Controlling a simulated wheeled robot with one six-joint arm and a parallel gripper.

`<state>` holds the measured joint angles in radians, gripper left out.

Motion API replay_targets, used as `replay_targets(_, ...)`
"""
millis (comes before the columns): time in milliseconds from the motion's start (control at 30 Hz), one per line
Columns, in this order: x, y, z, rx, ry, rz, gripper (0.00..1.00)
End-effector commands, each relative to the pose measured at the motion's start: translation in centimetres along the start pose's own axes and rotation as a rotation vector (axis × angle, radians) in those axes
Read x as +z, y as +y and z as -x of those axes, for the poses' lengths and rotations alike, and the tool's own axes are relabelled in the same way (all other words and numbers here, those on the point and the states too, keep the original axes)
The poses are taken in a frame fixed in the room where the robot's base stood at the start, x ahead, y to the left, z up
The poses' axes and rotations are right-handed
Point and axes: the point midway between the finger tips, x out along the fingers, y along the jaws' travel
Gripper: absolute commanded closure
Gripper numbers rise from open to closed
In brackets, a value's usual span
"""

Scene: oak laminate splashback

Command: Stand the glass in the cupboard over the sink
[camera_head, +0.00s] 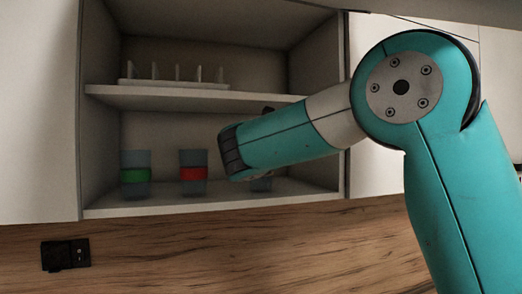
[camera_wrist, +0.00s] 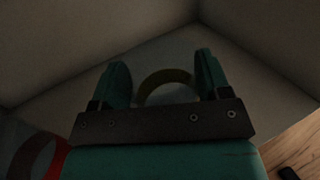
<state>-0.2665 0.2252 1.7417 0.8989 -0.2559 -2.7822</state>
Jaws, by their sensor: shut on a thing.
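The cupboard (camera_head: 213,205) is open, with a lower and an upper shelf. My gripper (camera_wrist: 162,78) is inside its lower compartment, towards the right side; in the head view my wrist hides the fingers. The fingers are shut on a glass (camera_wrist: 166,76), whose round yellowish rim shows between them in the wrist view. In the head view only a low bluish piece of this glass (camera_head: 261,185) shows below my wrist, close to the lower shelf. I cannot tell whether it touches the shelf.
A red-banded glass (camera_head: 193,174) stands left of my gripper, and also shows in the wrist view (camera_wrist: 36,153). A green-banded glass (camera_head: 135,176) stands farther left. A white rack (camera_head: 173,84) is on the upper shelf. A black socket (camera_head: 66,254) is on the wooden splashback.

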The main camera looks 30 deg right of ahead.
Motion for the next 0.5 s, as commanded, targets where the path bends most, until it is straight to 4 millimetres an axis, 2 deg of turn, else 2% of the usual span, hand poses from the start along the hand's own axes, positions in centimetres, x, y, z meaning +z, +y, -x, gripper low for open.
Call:
replay_targets(333,-0.37,-0.02,0.0,0.0,-0.001,0.0,0.64)
replay_targets(367,-0.38,-0.02,0.0,0.0,0.0,0.0,0.25)
replay_targets(433,-0.34,-0.01,0.0,0.0,0.0,0.0,0.09)
replay_targets(467,-0.34,-0.01,0.0,0.0,0.0,0.0,0.04)
replay_targets(500,-0.33,-0.01,0.0,0.0,0.0,0.0,0.04)
